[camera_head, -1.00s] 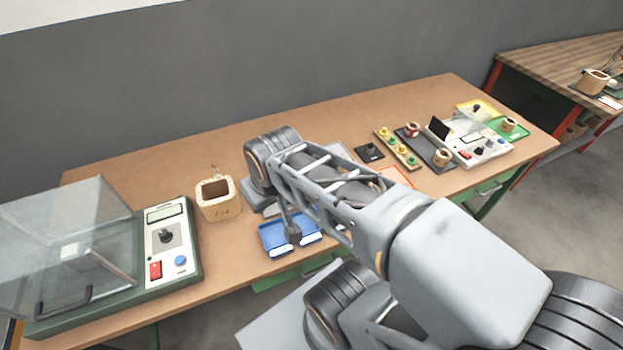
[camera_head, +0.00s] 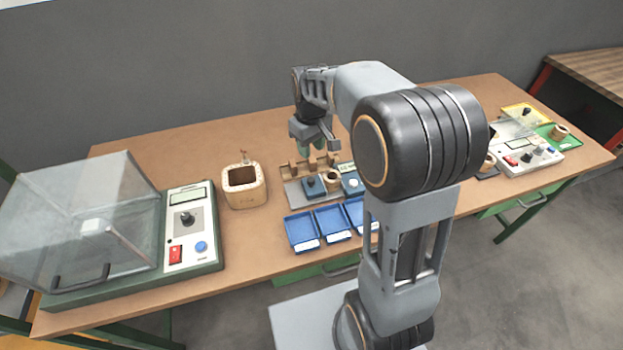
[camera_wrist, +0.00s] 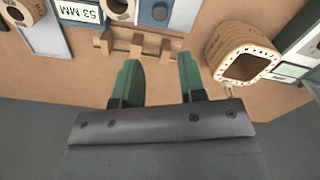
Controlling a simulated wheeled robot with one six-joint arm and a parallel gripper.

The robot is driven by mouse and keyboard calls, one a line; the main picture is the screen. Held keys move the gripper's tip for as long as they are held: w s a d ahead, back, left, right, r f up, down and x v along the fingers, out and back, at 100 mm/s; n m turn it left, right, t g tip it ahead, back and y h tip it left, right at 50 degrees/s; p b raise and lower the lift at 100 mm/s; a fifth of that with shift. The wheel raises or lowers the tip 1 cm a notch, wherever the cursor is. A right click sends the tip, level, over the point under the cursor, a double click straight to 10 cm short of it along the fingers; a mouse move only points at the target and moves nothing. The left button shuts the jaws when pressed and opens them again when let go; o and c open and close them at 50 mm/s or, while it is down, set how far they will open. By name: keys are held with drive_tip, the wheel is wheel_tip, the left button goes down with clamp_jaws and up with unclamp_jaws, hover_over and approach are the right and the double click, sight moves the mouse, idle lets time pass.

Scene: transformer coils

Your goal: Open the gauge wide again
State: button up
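The gauge (camera_head: 290,196) is a grey plate on the table, with a dark knob on a blue block (camera_head: 313,187) and another blue block (camera_head: 352,185) to its right. A small brown coil (camera_head: 333,180) stands between the blocks; I cannot tell whether they touch it. The gauge's readout (camera_wrist: 78,12) shows 53 MM in the wrist view. My gripper (camera_head: 316,146) is behind and above the gauge, pointing down. In the wrist view my gripper (camera_wrist: 160,78) has its green fingers apart with nothing between them. My arm hides the gauge's right side in the head view.
A wooden rack (camera_wrist: 140,42) stands at the gauge's back edge. A square wooden cup (camera_head: 244,187) stands left of it. Blue trays (camera_head: 302,232) lie in front. A clear-lidded machine (camera_head: 120,230) fills the left; a white instrument (camera_head: 525,155) stands at the right.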

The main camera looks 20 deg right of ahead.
sight(311, 179)
wheel_tip(311, 179, down, 13)
drive_tip(key=shift+r, duration=0.15)
idle(0.4)
drive_tip(key=shift+c, duration=0.5)
clamp_jaws()
